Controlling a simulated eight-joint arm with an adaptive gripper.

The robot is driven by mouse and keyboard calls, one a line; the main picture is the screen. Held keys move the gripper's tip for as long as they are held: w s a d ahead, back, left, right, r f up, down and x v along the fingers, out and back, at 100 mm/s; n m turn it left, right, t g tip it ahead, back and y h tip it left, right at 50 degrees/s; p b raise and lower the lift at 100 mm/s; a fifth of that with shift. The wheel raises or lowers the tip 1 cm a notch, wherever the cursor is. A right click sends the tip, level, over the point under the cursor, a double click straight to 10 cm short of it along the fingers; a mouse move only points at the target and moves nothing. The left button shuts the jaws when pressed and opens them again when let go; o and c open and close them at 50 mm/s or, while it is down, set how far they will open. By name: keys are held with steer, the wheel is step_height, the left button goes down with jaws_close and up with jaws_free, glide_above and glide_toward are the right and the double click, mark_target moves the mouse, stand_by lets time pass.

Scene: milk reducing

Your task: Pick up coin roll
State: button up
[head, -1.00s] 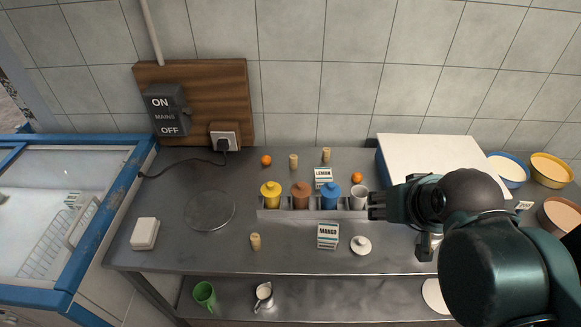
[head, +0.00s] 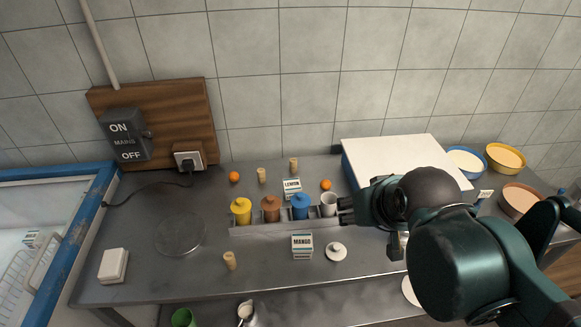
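Three small tan cylinders that look like coin rolls stand on the metal counter in the head view. One coin roll (head: 230,261) is at the front left, in front of the rack. A second coin roll (head: 262,175) and a third coin roll (head: 294,165) are behind the rack. My gripper (head: 343,211) points left beside the white cup (head: 328,203) at the rack's right end. It is apart from all the tan cylinders. I cannot tell whether it touches the cup or whether its fingers are open.
The grey rack (head: 255,222) holds yellow, brown and blue lidded pots. A mango box (head: 302,245) and white lid (head: 336,252) lie in front; a lemon box (head: 292,188) and two orange balls are behind. A white-topped box (head: 400,155) stands right.

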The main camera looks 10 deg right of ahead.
stand_by(0.4)
steer(key=shift+c, duration=0.9)
steer(key=n+g+p, duration=0.7)
steer(key=n+p, duration=0.4)
steer(key=n, duration=0.7)
glide_above(227, 256)
steer(key=f, duration=0.4)
steer(key=d+f, duration=0.1)
steer(key=f, duration=0.1)
steer(key=shift+w+f, duration=0.2)
steer(key=shift+w, duration=0.05)
steer(key=shift+s+a+f, duration=0.3)
steer(key=shift+a, duration=0.2)
